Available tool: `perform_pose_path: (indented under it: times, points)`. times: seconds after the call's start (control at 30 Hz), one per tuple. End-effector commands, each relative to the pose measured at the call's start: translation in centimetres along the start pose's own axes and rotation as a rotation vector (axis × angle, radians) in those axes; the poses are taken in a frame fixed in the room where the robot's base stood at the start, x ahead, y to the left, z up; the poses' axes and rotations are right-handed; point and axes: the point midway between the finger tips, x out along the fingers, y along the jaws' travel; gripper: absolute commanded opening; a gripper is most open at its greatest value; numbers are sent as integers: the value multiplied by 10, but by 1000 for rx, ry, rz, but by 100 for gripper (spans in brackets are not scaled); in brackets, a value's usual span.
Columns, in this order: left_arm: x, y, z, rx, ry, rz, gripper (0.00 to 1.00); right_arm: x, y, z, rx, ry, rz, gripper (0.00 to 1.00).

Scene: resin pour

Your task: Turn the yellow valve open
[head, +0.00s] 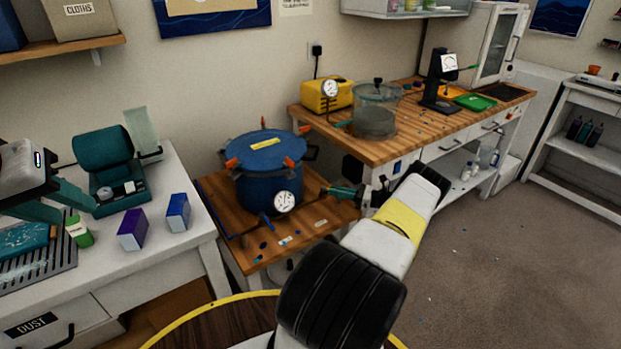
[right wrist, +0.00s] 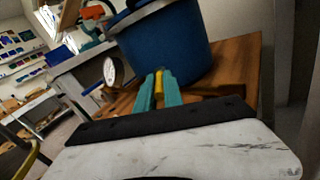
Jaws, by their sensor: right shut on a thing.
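The blue pressure pot (head: 268,180) stands on a low wooden-topped stand, with a round white gauge (head: 285,201) on its front. My right gripper (head: 340,192) is at the pot's right side. In the right wrist view its teal fingers (right wrist: 159,88) are closed on the yellow valve (right wrist: 159,77), low on the pot's wall. Only a narrow yellow strip shows between the fingers; the rest is hidden. I cannot make out the valve in the head view. My left gripper (head: 52,200) is at the far left, fingers apart, above the left bench.
The left bench (head: 185,240) holds a green bottle (head: 79,231), a purple box (head: 132,229), a blue box (head: 177,212) and a teal machine (head: 110,165). The right bench (head: 385,148) carries a clear chamber (head: 375,115) and a yellow pump (head: 326,96). Floor at right is open.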

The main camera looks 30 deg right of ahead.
Motion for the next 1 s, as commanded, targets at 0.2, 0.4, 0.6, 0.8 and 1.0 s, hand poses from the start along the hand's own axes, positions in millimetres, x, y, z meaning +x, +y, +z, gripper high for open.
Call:
perform_pose_path:
  times: [0.2,0.4,0.6,0.8,1.0]
  points:
    - [0,0,0,0,0,0,36,0,0,1,-1,-2,0,33]
    - [0,0,0,0,0,0,36,0,0,0,0,-1,0,33]
    - [0,0,0,0,0,0,36,-17,-1,0,-2,-1,-3,33]
    - [0,0,0,0,0,0,36,-52,-1,0,-3,-1,-4,33]
    - [0,0,0,0,0,0,36,-74,0,0,-1,-2,-1,33]
